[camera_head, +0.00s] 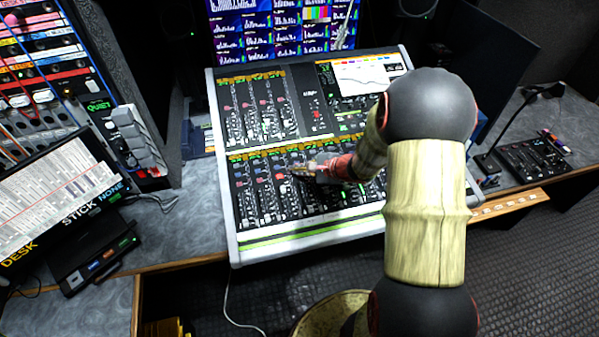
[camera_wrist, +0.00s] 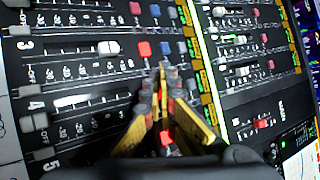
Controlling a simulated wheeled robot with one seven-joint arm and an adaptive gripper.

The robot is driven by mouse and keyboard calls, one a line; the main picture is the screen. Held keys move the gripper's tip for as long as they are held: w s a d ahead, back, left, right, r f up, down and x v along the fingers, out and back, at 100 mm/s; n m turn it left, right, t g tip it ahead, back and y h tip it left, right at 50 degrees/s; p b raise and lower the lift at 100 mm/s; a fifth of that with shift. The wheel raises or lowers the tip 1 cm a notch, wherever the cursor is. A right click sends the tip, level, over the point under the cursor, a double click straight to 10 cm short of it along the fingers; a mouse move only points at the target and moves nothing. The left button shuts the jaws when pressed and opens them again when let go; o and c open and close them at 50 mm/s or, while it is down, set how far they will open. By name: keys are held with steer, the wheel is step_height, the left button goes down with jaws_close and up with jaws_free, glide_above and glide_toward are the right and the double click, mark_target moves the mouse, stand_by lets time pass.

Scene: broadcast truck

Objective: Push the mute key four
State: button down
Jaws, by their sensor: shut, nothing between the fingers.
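The mixing desk (camera_head: 235,215) has rows of faders with small coloured keys. In the wrist view its strips run sideways, with printed numerals 3 (camera_wrist: 25,45), 4 (camera_wrist: 36,104) and 5. My gripper (camera_wrist: 163,68) is shut and empty, its tips over the key area around strips three and four. In the head view my gripper (camera_head: 295,172) is low over the lower fader bank. Strip three shows a red key (camera_wrist: 144,49) and a blue key (camera_wrist: 166,47). The fingers hide much of strip four's key area; its mute key cannot be made out. Contact cannot be told.
Screens (camera_head: 285,28) stand behind the desk. A patch panel and a tilted sheet reading DESK (camera_head: 50,195) are at left. A small black control box (camera_head: 530,158) with a gooseneck is at right. Bare worktop (camera_head: 185,225) shows left of the desk.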

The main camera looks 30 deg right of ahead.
mark_target(300, 182)
steer(key=shift+f, duration=0.15)
steer(key=shift+f+b, duration=0.35)
steer(key=shift+b, duration=0.35)
steer(key=shift+w+f+b, duration=0.1)
steer(key=shift+f+b, duration=0.3)
steer(key=shift+b, duration=0.15)
stand_by(0.8)
steer(key=shift+r, duration=0.15)
steer(key=shift+r+p, duration=0.45)
steer(key=shift+r, duration=0.3)
steer(key=r+p, duration=0.1)
steer(key=r, duration=0.1)
steer(key=r+p, duration=0.1)
steer(key=r, duration=0.1)
steer(key=s+r+p, duration=0.1)
steer(key=r, duration=0.1)
steer(key=shift+a+p, duration=0.15)
steer(key=shift+p, duration=0.2)
